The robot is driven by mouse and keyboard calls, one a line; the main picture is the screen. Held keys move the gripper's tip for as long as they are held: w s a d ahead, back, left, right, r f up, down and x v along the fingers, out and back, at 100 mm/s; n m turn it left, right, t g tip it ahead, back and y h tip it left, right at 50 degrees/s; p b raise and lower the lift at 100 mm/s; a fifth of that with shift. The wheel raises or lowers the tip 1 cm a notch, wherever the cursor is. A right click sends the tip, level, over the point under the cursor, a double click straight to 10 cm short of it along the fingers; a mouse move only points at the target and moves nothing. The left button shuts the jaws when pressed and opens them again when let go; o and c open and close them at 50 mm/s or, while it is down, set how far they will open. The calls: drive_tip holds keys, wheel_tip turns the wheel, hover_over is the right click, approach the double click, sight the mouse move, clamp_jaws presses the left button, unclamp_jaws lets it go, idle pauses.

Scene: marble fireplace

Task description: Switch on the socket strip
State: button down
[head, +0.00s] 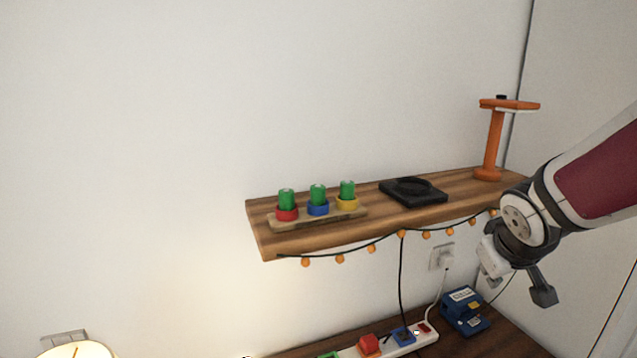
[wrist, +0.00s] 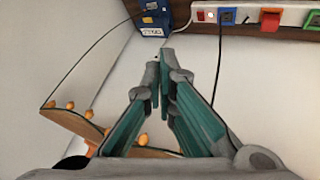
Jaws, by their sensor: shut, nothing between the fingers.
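The white socket strip (head: 427,338) lies on the wooden surface at the bottom of the head view. It also shows at the top right of the wrist view (wrist: 248,14). Its red switch (head: 424,327) sits at the right end in the head view, and in the wrist view (wrist: 210,15) it is left of the blue plug. I cannot tell the switch's position. My gripper (wrist: 160,66) is shut and empty. In the wrist view its fingertips are below and left of the switch, apart from the strip. In the head view my arm comes in from the right.
A blue box (head: 465,311) stands beside the strip's right end. Blue (head: 403,336) and red (head: 368,343) plugs sit in the strip. Above, a wooden shelf (head: 450,189) carries cups, a black plate and an orange stand. A light string and black cable hang from it.

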drive_tip(key=s+a+r+y, duration=0.1)
drive_tip(key=s+a, duration=0.2)
drive_tip(key=s, duration=0.4)
drive_tip(key=s+a+r+m+g+y, duration=0.1)
drive_tip(key=s+a+r, duration=0.1)
drive_tip(key=s+a, duration=0.2)
drive_tip(key=s+a+r+g+y, duration=0.1)
drive_tip(key=s+a, duration=0.3)
drive_tip(key=s, duration=0.6)
drive_tip(key=shift+s+a+r+m, duration=0.2)
drive_tip(key=shift+r+m, duration=0.2)
